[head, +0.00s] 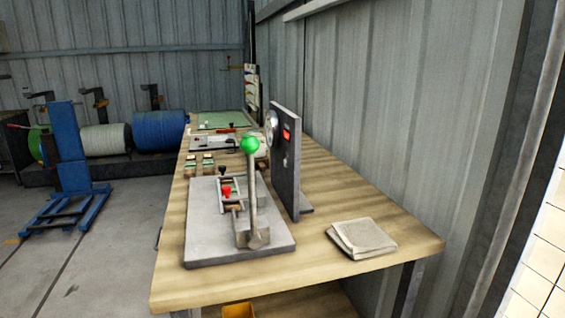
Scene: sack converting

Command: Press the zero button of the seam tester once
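What looks like the seam tester stands on a wooden workbench (335,178). It has an upright dark grey panel (284,175) with a round dial (271,126) and a small red display (286,135). A tiny light spot below the display may be a button, but it is too small to tell whether it is the zero button. In front of the panel, a grey base plate (203,240) carries an upright lever with a green ball (250,145) and a clamp with a red knob (227,192). Neither of my grippers shows in the head view.
A folded cloth or sack (361,238) lies on the bench's front right. Small parts and a green mat (222,120) are farther back. A corrugated wall (405,110) runs along the right. Blue (160,130) and pale (106,139) rolls and a blue stand (68,150) are left; floor there is partly clear.

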